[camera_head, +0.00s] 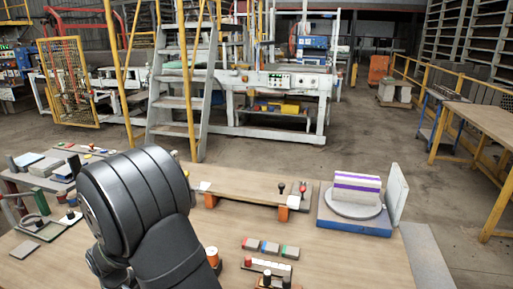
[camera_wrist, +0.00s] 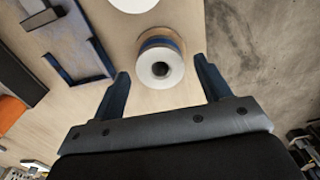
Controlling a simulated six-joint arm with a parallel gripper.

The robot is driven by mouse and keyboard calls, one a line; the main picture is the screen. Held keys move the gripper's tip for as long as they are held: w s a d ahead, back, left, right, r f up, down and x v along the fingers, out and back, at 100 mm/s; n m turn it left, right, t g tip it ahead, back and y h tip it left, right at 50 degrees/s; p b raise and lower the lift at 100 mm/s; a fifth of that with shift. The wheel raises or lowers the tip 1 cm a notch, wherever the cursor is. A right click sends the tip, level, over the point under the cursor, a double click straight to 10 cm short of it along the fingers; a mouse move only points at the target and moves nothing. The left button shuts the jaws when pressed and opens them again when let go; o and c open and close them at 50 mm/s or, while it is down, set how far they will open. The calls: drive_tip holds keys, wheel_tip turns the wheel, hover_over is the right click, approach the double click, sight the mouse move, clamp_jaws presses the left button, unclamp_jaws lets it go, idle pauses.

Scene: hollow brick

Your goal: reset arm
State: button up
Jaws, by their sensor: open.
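My gripper (camera_wrist: 162,68) is open in the wrist view, its two dark blue fingers spread apart. A round spool-like object (camera_wrist: 160,68) with a white face, dark centre hole and brown and blue bands lies between and just beyond the fingertips. I cannot tell its distance from the fingers; no grip on it shows. In the head view my black arm rises at the lower left over the wooden table (camera_head: 340,262), and it hides part of the table. My gripper's fingers cannot be made out there.
A blue-based stand (camera_head: 355,222) holds a white and purple block (camera_head: 357,188) at the table's right. A raised wooden board (camera_head: 245,184) lies at the back. Small coloured blocks (camera_head: 270,247) lie near the middle. A blue bracket (camera_wrist: 85,65) shows in the wrist view. The front right tabletop is clear.

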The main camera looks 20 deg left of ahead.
wheel_tip(320, 180, down, 2)
drive_tip(key=shift+f, duration=0.1)
drive_tip(key=r, duration=0.5)
drive_tip(key=shift+w+d+r, duration=0.15)
drive_tip(key=shift+w+d, duration=0.1)
drive_tip(key=w+d+r, duration=0.6)
drive_tip(key=d, duration=0.3)
drive_tip(key=w+d+m, duration=0.3)
drive_tip(key=w+m, duration=0.2)
drive_tip(key=w, duration=0.5)
drive_tip(key=shift+n, duration=0.3)
drive_tip(key=s+a+f, duration=0.1)
drive_tip(key=a+f, duration=0.1)
drive_tip(key=a, duration=0.1)
drive_tip(key=s+a+f, duration=0.2)
drive_tip(key=a, duration=0.1)
drive_tip(key=s+a+f, duration=0.1)
drive_tip(key=a+f, duration=0.1)
drive_tip(key=a, duration=0.1)
drive_tip(key=shift+s+a, duration=0.1)
drive_tip(key=shift+s, duration=0.2)
drive_tip(key=f, duration=0.1)
drive_tip(key=a+f, duration=0.1)
drive_tip(key=f, duration=0.1)
drive_tip(key=shift+s+f, duration=0.1)
drive_tip(key=shift+s, duration=0.1)
drive_tip(key=shift+f, duration=0.55)
